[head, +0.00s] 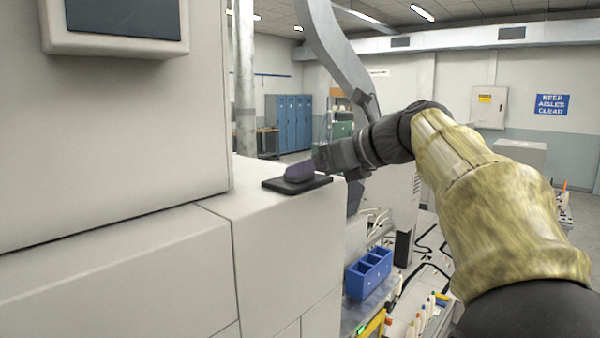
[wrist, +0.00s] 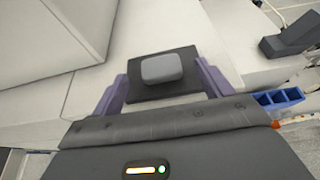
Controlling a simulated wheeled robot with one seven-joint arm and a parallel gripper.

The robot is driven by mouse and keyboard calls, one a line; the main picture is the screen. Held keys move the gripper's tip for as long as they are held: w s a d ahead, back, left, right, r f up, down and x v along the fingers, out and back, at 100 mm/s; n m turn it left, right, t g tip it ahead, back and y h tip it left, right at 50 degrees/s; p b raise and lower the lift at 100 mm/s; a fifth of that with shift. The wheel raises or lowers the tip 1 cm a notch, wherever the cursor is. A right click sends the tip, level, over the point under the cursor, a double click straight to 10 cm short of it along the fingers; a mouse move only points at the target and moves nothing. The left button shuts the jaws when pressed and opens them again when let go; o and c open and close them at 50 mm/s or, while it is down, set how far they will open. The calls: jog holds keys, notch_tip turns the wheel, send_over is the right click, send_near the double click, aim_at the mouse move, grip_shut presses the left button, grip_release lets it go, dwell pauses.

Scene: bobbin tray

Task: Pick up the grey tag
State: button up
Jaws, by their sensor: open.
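The grey tag (wrist: 161,69) is a small rounded block lying on a flat black pad (wrist: 165,93) in the wrist view. My gripper (wrist: 161,76) is open, with its purple fingers on the left and right of the tag and a gap on each side. In the head view the black pad (head: 312,185) lies on the pale machine ledge.
A tall pale machine housing (head: 120,130) rises left of the pad. The ledge (head: 285,230) drops off at its right edge. Below it are a blue compartment bin (head: 368,272) and a bench with several small bottles (head: 418,325). A grey curved bar (head: 338,50) stands behind my wrist.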

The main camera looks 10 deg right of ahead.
jog(key=x, duration=0.3)
jog(key=shift+w+a+f+p, duration=0.1)
jog(key=shift+w+a+p, duration=0.15)
jog(key=shift+w+p, duration=0.15)
jog(key=shift+s, duration=0.1)
jog(key=shift+s, duration=0.1)
jog(key=c, duration=1)
jog(key=shift+c, duration=0.2)
notch_tip(320, 180, up, 18)
jog(key=p, duration=0.5)
